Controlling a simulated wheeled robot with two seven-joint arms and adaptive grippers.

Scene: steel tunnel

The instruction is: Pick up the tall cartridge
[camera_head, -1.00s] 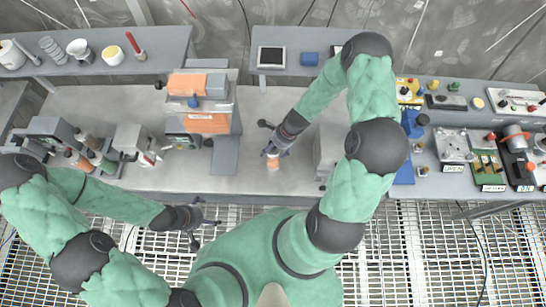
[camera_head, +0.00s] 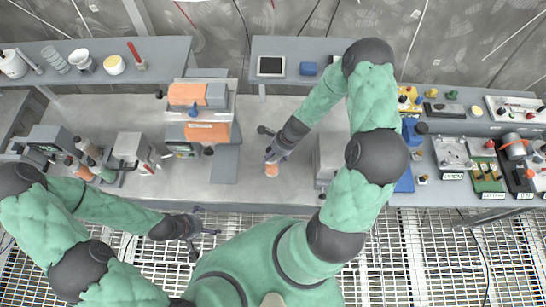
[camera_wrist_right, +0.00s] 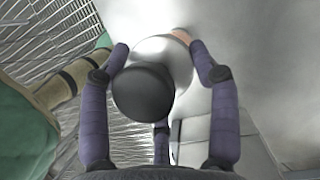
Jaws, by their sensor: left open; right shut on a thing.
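My right gripper (camera_head: 277,154) is over the middle of the bench and is shut on a cartridge with an orange end (camera_head: 271,170). In the right wrist view the cartridge (camera_wrist_right: 176,57) is a pale cylinder with a dark round cap towards the camera, between the fingers. Whether its far end touches the bench is unclear. Whether it is the tall one cannot be told from its visible part. Other cartridges (camera_head: 88,150) sit in a rack at the left of the bench. My left gripper (camera_head: 205,222) is open and empty in front of the bench edge.
A grey machine with orange panels (camera_head: 208,132) stands left of my right gripper. A grey box (camera_head: 330,157) stands close on its right. Shelves (camera_head: 150,72) behind hold small items. Bare bench (camera_head: 255,195) lies around the held cartridge.

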